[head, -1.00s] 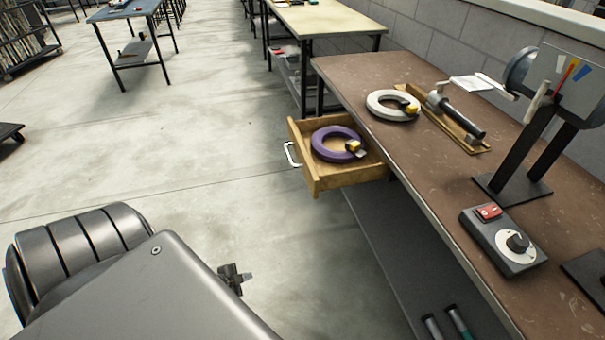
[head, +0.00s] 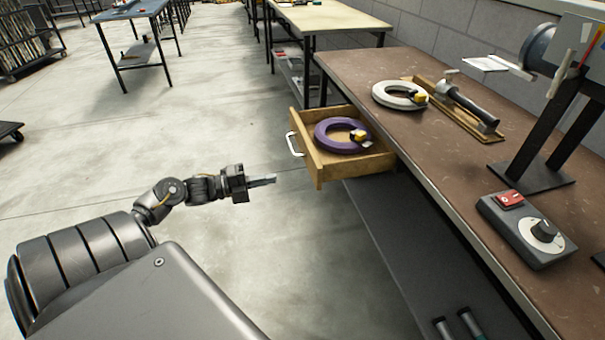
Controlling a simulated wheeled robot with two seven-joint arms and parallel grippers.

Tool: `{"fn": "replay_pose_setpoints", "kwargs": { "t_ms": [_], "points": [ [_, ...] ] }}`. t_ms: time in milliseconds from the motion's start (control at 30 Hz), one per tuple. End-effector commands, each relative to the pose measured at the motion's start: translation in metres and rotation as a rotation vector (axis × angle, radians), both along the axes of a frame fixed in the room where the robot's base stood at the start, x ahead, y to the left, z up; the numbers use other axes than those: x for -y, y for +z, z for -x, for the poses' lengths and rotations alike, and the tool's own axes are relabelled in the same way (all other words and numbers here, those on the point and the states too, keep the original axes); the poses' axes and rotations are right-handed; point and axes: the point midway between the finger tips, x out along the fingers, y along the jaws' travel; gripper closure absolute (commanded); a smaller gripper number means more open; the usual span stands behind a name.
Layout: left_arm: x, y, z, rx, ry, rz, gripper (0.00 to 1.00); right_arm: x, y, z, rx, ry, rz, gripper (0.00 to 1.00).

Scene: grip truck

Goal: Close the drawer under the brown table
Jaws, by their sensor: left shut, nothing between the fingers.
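The wooden drawer (head: 338,168) sticks out open from under the brown table (head: 437,156). Its white handle (head: 293,145) is on the front face, which points left. A purple ring-shaped roll (head: 325,135) with a yellow piece lies in the drawer. My left gripper (head: 268,180) is shut and empty. It points right and shows to the left of the drawer and a little lower in the picture, apart from the drawer front. My right gripper is not in view.
A white ring (head: 385,97), a wooden board with a dark cylinder (head: 466,103), a grey box with a dial (head: 525,229) and a dark stand (head: 535,176) are on the tabletop. A lower shelf (head: 395,245) runs beneath it. The floor left of the drawer is clear.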

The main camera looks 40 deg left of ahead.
Motion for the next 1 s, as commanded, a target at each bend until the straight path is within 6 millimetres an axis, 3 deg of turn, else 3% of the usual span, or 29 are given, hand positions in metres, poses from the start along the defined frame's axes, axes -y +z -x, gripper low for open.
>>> {"fn": "replay_pose_setpoints", "kwargs": {
  "t_ms": [200,500,1000],
  "points": [
    [0.027,0.001,-0.040,0.002,0.001,0.005,1.00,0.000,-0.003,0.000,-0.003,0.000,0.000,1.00],
    [0.053,0.000,-0.077,-0.001,0.001,0.003,1.00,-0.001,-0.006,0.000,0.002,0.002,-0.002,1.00],
    [0.060,-0.001,-0.087,-0.003,0.001,0.002,1.00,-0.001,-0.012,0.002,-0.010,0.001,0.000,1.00]
  ]
}}
